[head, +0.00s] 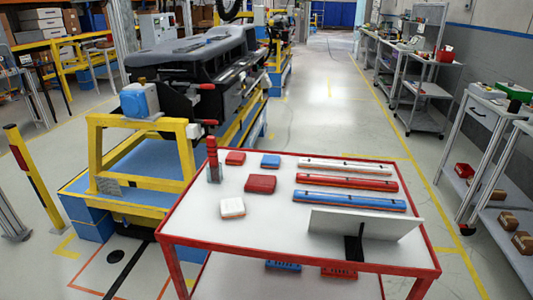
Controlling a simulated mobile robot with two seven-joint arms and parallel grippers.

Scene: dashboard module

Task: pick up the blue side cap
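A small blue block (270,161), which looks like the blue side cap, lies near the back edge of the white-topped, red-edged table (212,251). A small red block (235,158) lies to its left and a larger red block (261,184) lies in front of it. A white block (232,208) with an orange-brown edge lies nearer the front left. Neither of my grippers is in view.
White (345,166), red (346,183) and blue (349,200) bars lie on the table's right half. A tilted pale panel (366,224) stands in front of them. A red-topped upright object (213,160) stands at the left. The dashboard module (205,58) is behind.

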